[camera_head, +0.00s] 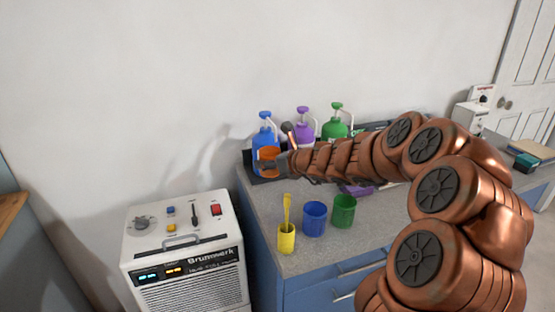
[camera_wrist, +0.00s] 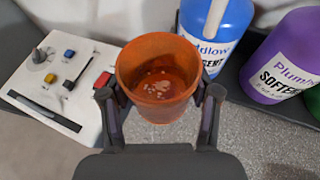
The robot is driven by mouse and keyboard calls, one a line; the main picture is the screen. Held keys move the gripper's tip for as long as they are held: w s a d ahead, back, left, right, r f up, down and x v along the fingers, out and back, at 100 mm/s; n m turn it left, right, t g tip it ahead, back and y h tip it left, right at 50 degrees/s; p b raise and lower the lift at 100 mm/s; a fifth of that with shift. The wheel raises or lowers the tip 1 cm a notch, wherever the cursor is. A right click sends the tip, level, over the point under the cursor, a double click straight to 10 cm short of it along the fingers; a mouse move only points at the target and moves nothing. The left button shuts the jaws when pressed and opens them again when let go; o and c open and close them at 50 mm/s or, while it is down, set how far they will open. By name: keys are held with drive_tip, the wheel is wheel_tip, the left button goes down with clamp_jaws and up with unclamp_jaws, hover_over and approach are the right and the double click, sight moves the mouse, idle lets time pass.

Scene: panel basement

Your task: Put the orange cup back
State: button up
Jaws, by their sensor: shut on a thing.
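The orange cup (camera_head: 269,154) is in my gripper (camera_head: 272,162), in front of the blue bottle at the left end of the counter. In the wrist view my gripper (camera_wrist: 160,110) has one finger on each side of the orange cup (camera_wrist: 158,105) and is shut on it. The cup is open at the top, and small pale bits or reflections show at its bottom. Whether its base touches the counter cannot be told.
Blue (camera_head: 263,132), purple (camera_head: 304,128) and green (camera_head: 336,124) pump bottles stand on a dark tray at the wall. Yellow (camera_head: 286,240), blue (camera_head: 314,222) and green (camera_head: 343,213) cups stand near the counter's front edge. A white machine (camera_head: 185,250) stands left of the counter.

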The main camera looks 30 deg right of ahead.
drive_tip(key=shift+s+a+r+p, duration=0.2)
drive_tip(key=shift+a+r+p, duration=0.6)
drive_tip(key=shift+a, duration=0.3)
drive_tip(key=shift+s+a+r+p, duration=0.15)
drive_tip(key=shift+a+p, duration=0.05)
drive_tip(key=shift+a, duration=0.2)
drive_tip(key=shift+s+a+r+p, duration=0.15)
drive_tip(key=shift+a, duration=0.2)
